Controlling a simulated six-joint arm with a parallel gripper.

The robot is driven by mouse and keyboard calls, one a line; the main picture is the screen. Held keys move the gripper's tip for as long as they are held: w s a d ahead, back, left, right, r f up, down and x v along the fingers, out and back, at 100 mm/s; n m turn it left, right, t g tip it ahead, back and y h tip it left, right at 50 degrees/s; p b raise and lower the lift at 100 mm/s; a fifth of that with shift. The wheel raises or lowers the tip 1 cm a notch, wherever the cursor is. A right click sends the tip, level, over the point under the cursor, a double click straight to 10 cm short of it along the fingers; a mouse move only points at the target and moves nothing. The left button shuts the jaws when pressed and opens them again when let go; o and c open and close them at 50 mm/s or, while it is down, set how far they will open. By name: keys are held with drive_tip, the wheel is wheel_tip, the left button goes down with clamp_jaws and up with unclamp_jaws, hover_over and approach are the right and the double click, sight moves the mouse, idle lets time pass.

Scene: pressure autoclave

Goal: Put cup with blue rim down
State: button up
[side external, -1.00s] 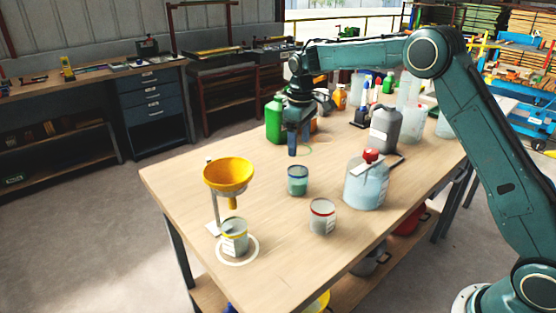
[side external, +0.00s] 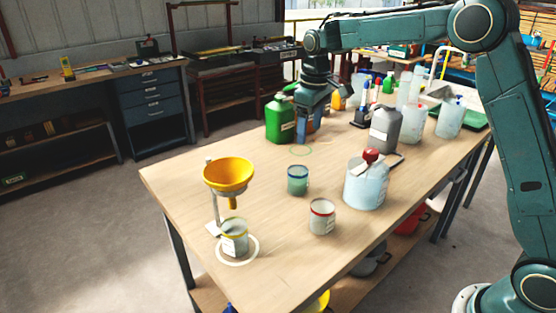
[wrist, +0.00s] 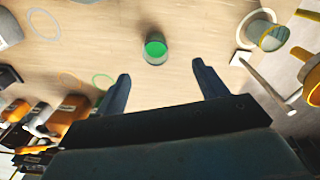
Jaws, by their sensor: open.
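The cup with the blue rim (side external: 298,180) stands upright on the wooden table (side external: 270,225), near its middle, with green contents. It also shows in the wrist view (wrist: 155,49), beyond the fingertips. My gripper (wrist: 162,75) is open and empty in the wrist view, its fingers apart and clear of the cup. In the side view my gripper (side external: 302,140) is behind the cup, beside the green jug, apart from the cup.
A red-rimmed cup (side external: 322,217) and a red-capped jug (side external: 366,182) stand to the right. A yellow funnel (side external: 229,174) hangs on a stand above a yellow-rimmed cup (side external: 234,237). A green jug (side external: 281,120) and grey bottle (side external: 384,129) stand behind. A green ring (side external: 301,151) marks bare table.

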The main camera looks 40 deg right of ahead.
drive_tip(key=s+a+r+m+t, duration=0.1)
drive_tip(key=s+r, duration=0.6)
drive_tip(key=s, duration=0.3)
drive_tip(key=s+a+f+m+t, duration=0.2)
drive_tip(key=s+t, duration=0.1)
drive_tip(key=s, duration=2.2)
drive_tip(key=shift+m+t, duration=0.4)
drive_tip(key=shift+o, duration=0.5)
drive_tip(key=shift+w+a, duration=0.1)
drive_tip(key=shift+r, duration=0.1)
